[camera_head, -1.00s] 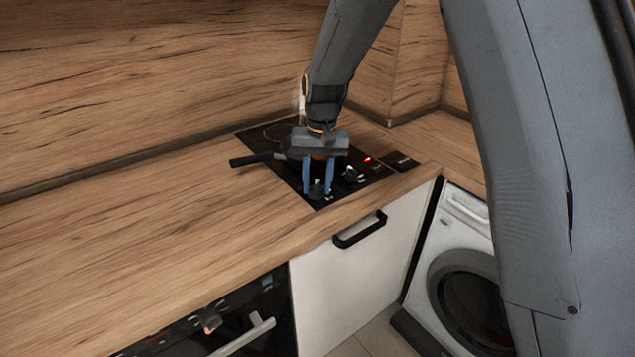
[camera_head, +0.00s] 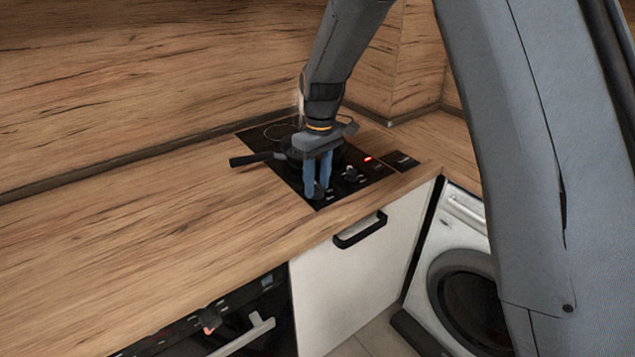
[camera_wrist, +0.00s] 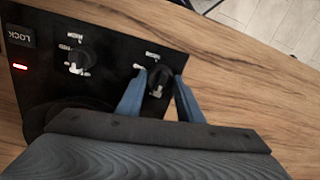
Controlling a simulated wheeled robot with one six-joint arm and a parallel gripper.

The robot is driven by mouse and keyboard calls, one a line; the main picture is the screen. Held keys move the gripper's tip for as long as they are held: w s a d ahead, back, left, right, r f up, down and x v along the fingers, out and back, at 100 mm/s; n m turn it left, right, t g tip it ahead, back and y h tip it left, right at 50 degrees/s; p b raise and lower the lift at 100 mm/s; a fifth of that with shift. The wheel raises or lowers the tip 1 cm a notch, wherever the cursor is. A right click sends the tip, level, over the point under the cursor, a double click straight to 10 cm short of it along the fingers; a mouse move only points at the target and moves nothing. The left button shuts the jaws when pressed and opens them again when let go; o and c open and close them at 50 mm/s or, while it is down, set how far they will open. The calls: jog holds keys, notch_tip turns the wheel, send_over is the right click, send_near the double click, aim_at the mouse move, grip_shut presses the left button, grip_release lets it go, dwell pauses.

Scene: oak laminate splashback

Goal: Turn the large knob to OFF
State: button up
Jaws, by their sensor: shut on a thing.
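A black hob (camera_head: 290,172) is set in the wooden worktop and carries two dark knobs. My gripper (camera_head: 317,192) points down at the hob's near corner, its blue fingers on either side of one knob. In the wrist view that knob (camera_wrist: 158,80) sits between the fingertips (camera_wrist: 158,88), and my gripper is shut on it. The other knob (camera_head: 351,175) stands to the right, free; it also shows in the wrist view (camera_wrist: 76,60). Small white markings surround both knobs, mostly too blurred to read. I cannot tell which knob is larger.
A dark pan with a handle (camera_head: 258,159) stands on the hob behind my gripper. A red light (camera_head: 368,158) glows on the hob, near a LOCK pad (camera_wrist: 20,36) in the wrist view. The worktop (camera_head: 150,210) to the left is clear.

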jog(key=shift+w+r+n, duration=0.1)
jog(key=shift+w+n, duration=0.05)
jog(key=shift+n, duration=0.15)
jog(key=o, duration=1.1)
jog(key=shift+c, duration=0.2)
notch_tip(320, 180, up, 8)
jog(key=shift+w+d+f+b, duration=0.15)
jog(key=shift+b, duration=0.85)
